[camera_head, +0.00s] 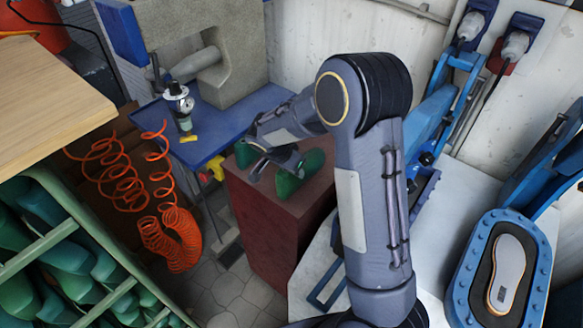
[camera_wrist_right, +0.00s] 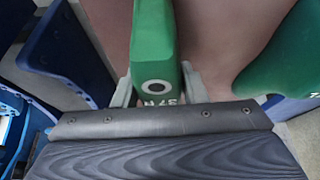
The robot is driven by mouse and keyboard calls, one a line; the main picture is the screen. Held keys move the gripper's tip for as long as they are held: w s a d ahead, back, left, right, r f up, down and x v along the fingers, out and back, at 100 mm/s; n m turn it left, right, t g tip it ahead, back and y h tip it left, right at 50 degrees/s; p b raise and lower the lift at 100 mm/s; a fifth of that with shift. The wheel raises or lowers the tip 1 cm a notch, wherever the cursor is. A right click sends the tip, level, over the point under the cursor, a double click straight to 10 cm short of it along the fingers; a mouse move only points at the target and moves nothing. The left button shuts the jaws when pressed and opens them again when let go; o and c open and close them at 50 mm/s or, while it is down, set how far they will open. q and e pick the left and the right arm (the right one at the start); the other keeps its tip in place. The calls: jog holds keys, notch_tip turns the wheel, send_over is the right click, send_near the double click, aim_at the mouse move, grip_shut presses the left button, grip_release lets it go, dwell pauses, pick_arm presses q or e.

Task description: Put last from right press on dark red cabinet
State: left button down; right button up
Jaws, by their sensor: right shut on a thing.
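My right gripper (camera_head: 272,160) is over the top of the dark red cabinet (camera_head: 272,225). In the right wrist view, the gripper (camera_wrist_right: 155,92) is shut on a green last (camera_wrist_right: 153,40), gripping it near the end with a round hole. A second green last (camera_wrist_right: 285,60) is to the right, apart from it. In the head view, one green last (camera_head: 244,154) shows left of the gripper and another (camera_head: 297,178) at its right. I cannot tell which is held, nor whether the held last touches the cabinet top. My left gripper is out of view.
A blue press (camera_head: 505,265) with a pale sole stands at the right. A blue table (camera_head: 215,125) with a grey machine (camera_head: 235,40) is behind the cabinet.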

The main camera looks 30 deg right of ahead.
jog(key=shift+f+b, duration=0.25)
jog(key=shift+b, duration=0.15)
jog(key=o, duration=1)
jog(key=shift+o, duration=0.2)
